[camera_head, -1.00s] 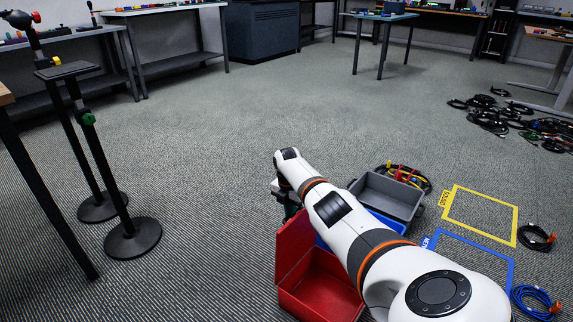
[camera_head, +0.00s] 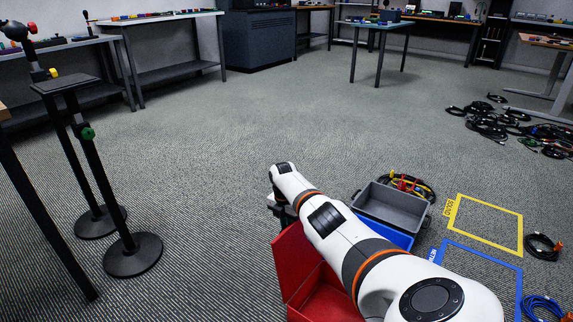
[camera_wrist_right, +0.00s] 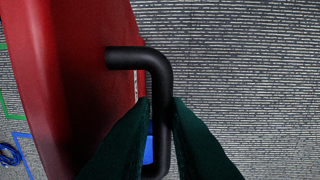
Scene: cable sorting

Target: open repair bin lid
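The red repair bin (camera_head: 322,304) is at the bottom centre of the head view, partly hidden behind my right arm. Its red lid (camera_head: 297,262) stands raised and tilted along the bin's left side, with part of the red inside showing. In the right wrist view the red lid (camera_wrist_right: 75,70) fills the left side, and a black bent handle (camera_wrist_right: 158,75) sticks out from it. My right gripper (camera_wrist_right: 160,105) has its dark green fingers on both sides of the handle, seemingly closed on it. My left gripper is in no view.
A blue bin (camera_head: 398,238) and a grey bin (camera_head: 392,203) stand to the right of the red bin. Yellow (camera_head: 485,205) and blue floor outlines (camera_head: 480,253) lie farther right, with coiled cables (camera_head: 542,246) beside them. A black stand (camera_head: 132,254) is at left.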

